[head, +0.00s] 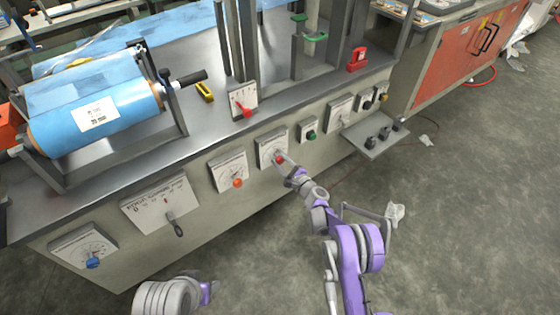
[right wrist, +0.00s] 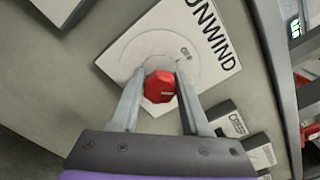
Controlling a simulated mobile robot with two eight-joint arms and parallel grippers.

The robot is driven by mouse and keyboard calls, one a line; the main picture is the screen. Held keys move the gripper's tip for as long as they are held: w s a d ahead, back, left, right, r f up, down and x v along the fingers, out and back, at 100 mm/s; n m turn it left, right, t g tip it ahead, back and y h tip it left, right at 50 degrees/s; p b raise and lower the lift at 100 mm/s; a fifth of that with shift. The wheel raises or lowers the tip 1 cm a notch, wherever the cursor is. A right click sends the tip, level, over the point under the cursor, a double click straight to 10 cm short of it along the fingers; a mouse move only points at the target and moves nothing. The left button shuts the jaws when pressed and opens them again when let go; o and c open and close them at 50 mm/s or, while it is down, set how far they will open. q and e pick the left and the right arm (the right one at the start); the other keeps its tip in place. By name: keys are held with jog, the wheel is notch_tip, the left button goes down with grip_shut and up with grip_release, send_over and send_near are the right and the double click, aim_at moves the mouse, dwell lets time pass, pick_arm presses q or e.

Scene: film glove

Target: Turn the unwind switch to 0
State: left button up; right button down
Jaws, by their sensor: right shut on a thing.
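The unwind switch is a red knob (right wrist: 159,87) on a white square plate (right wrist: 125,50) lettered "UNWIND" in the right wrist view. In the head view its plate (head: 268,146) is on the cabinet's front, with the red knob (head: 280,159) at its lower right. My right gripper (right wrist: 159,78) is shut on the knob, one finger on each side. It also shows in the head view (head: 283,163), reaching the plate from the lower right. The knob's exact pointing is hard to read.
Other dial plates flank it: one with an orange-red knob (head: 238,183) to the left, a green button (head: 311,135) to the right. A small shelf (head: 375,141) juts out further right. A blue film roll (head: 95,105) sits on top. The floor (head: 460,220) in front is mostly clear.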

jog(key=n, duration=0.4)
jog(key=shift+n+b, duration=0.3)
jog(key=shift+b, duration=0.05)
jog(key=shift+f+n, duration=0.1)
jog(key=shift+n, duration=1.8)
jog(key=shift+c, duration=1.9)
grip_release()
jog(key=shift+s, duration=0.1)
jog(key=p+v, duration=0.1)
jog(key=v, duration=0.9)
jog(key=shift+s+d, duration=0.2)
jog(key=shift+s, duration=0.05)
